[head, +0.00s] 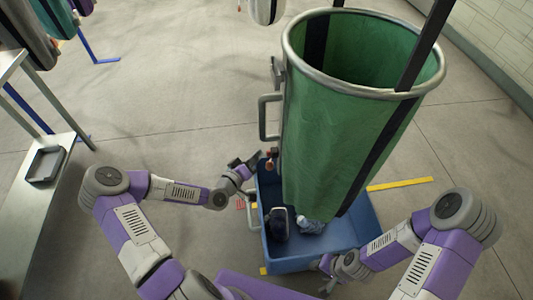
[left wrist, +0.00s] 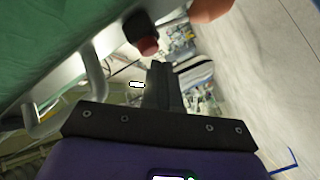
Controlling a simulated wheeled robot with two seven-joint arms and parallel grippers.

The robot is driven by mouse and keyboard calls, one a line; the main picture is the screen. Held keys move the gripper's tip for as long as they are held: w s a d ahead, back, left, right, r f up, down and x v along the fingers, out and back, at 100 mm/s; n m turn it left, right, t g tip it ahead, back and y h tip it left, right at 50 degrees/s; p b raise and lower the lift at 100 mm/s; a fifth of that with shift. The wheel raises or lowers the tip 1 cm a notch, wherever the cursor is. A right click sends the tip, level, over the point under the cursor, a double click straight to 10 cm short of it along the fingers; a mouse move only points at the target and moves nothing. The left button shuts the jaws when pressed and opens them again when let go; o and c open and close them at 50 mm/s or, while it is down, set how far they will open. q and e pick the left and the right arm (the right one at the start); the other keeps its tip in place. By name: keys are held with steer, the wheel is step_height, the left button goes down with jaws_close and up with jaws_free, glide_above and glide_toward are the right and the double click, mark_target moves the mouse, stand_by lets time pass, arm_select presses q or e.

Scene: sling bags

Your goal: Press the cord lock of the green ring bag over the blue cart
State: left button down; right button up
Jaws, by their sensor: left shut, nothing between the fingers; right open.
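The green ring bag (head: 345,130) has a metal ring (head: 360,92) around its open top. It hangs from black straps over the blue cart (head: 350,245). A black cord lock with a red button (left wrist: 147,42) is at the upper middle of the left wrist view. In the head view a small dark and red piece (head: 270,162) shows low at the bag's left side. My left gripper (head: 257,159) is shut and empty, its tips close to that piece; contact cannot be told. My right gripper (head: 328,287) is low at the cart's front, mostly hidden by its arm, and open.
A dark blue item (head: 279,224) and a pale bottle-like item (head: 309,225) lie in the cart. A grey handle (head: 264,118) juts from the bag's left side. A metal bench with a dark tray (head: 45,164) stands at the left. Open floor lies between.

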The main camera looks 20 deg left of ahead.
arm_select(q)
steer(key=shift+s+a, duration=0.1)
steer(key=shift+a, duration=0.15)
steer(key=a, duration=0.1)
steer(key=s+a, duration=0.1)
steer(key=a, duration=0.1)
steer(key=s+a, duration=0.1)
steer(key=shift+s+a, duration=0.1)
steer(key=shift+a, duration=0.2)
stand_by(0.6)
